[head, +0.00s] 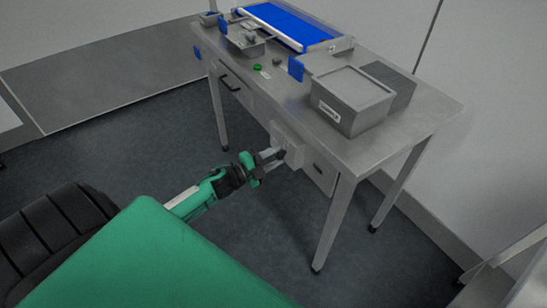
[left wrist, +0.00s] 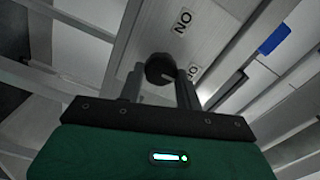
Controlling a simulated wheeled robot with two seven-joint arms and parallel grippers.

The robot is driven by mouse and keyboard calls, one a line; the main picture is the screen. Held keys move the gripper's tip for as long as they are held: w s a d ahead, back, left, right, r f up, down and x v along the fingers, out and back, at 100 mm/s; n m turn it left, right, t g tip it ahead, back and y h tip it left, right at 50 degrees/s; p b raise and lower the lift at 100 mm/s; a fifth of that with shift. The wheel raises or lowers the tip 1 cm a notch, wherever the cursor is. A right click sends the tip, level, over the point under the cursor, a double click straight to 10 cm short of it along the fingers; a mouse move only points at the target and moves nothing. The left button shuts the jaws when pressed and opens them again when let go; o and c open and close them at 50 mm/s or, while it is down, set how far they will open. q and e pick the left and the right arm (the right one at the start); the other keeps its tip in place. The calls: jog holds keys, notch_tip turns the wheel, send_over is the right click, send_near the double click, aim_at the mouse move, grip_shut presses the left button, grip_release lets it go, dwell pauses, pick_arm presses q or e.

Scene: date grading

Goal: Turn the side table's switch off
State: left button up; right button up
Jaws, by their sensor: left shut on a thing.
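The side table (head: 405,125) is a grey metal table with a pale switch box (head: 290,140) on its front side. My left gripper (head: 276,156) reaches the box from the left, with its fingers at the front of it. In the left wrist view, a round dark knob (left wrist: 159,68) sits between the two fingers (left wrist: 158,88), which are shut on it. A pale mark on the knob points right and slightly down. A label (left wrist: 182,20) lies above the knob and reads ON upside down. A second label is partly hidden behind the right finger. My right gripper is out of view.
On the table stand a lidded grey bin (head: 350,98), a blue conveyor belt (head: 283,22), a small scale-like box (head: 245,44) and a green button (head: 257,67). A drawer with a dark handle (head: 229,84) is left of the switch box. The floor before the table is clear.

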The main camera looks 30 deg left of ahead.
pick_arm(q)
jog(key=o, duration=1)
jog(key=shift+s+a+f, duration=0.1)
jog(key=shift+s+a, duration=0.1)
jog(key=shift+s, duration=0.35)
jog(key=b+v, duration=0.1)
jog(key=v, duration=1.1)
jog(key=shift+s+a, duration=0.1)
jog(key=shift+s, duration=0.2)
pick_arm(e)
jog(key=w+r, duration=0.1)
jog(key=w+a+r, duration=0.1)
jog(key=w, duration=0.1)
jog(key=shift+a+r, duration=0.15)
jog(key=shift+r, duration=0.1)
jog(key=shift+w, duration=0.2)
